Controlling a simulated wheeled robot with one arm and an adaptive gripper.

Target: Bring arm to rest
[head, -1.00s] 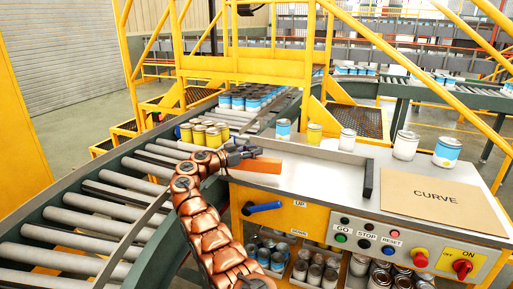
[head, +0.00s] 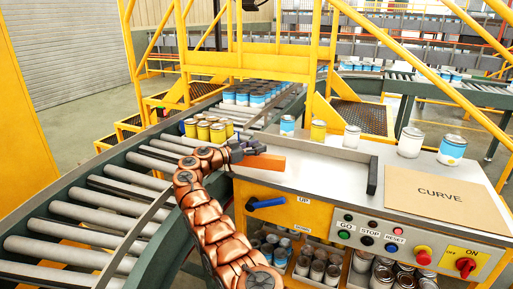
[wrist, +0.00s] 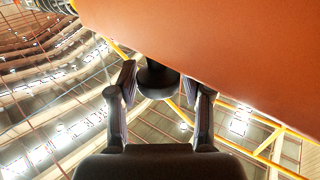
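My gripper (head: 241,151) is at the end of my copper-coloured arm, by the back left part of the control console (head: 300,165). An orange-brown block (head: 263,162) sits at the gripper's right side. In the wrist view a broad orange-brown surface (wrist: 220,50) fills the upper right. A black round knob (wrist: 157,80) shows between the two dark fingers of my gripper (wrist: 168,80). The fingers stand apart at either side of it. I cannot tell whether both touch it.
The roller conveyor (head: 75,222) curves past at the left, with yellow cans (head: 204,130) and blue-white cans (head: 240,97) farther along. Several cans stand along the console's back edge, such as a blue-white can (head: 452,150). A CURVE card (head: 440,192) lies at the right. Yellow railings rise behind.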

